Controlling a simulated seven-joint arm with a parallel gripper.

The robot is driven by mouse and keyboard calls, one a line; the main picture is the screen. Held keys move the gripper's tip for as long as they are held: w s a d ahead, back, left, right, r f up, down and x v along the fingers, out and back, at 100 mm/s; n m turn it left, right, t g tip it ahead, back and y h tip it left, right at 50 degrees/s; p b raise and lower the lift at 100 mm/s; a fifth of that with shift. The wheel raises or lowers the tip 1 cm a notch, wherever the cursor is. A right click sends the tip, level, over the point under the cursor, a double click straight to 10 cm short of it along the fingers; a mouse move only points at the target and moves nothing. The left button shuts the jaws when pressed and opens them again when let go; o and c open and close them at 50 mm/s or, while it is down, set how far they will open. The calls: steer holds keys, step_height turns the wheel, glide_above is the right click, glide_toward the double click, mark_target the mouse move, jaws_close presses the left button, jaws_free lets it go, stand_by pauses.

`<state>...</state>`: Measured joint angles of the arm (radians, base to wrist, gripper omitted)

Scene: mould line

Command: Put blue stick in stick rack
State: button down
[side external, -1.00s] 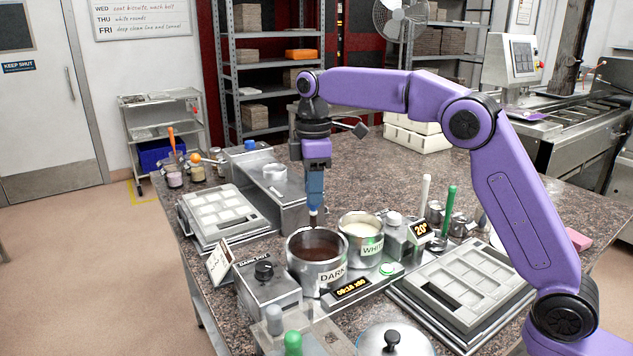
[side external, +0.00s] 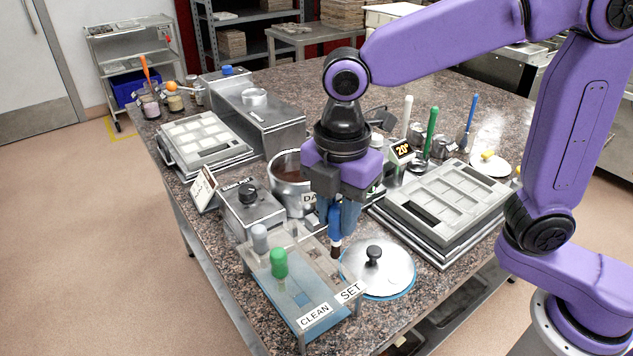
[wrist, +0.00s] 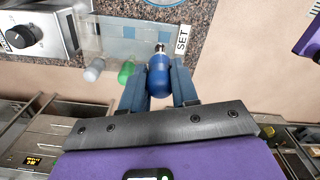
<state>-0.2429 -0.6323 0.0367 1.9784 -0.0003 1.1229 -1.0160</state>
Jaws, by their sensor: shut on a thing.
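My gripper (side external: 338,210) is shut on the blue stick (side external: 334,224), holding it roughly upright with its dark brown lower end down. The stick rack (side external: 306,304) is a clear stand with CLEAN and SET labels at the front of the table. The blue stick is at or above the rack's SET end; whether its tip has entered a hole I cannot tell. In the wrist view the round blue handle (wrist: 159,80) sits between my fingers, with the rack (wrist: 129,32) beyond. A grey stick (side external: 260,238) and a green stick (side external: 279,263) stand in the rack.
A steel lid (side external: 385,266) with a black knob lies right of the rack. The DARK pot (side external: 285,190) is behind, partly hidden by my gripper. A control box (side external: 248,212) stands left, and a mould tray (side external: 445,205) right.

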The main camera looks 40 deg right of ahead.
steer(key=shift+s+f, duration=0.25)
steer(key=shift+s, duration=0.1)
steer(key=shift+f, duration=1.5)
steer(key=shift+f, duration=0.1)
steer(key=shift+f, duration=2.9)
steer(key=shift+c, duration=1.9)
jaws_free()
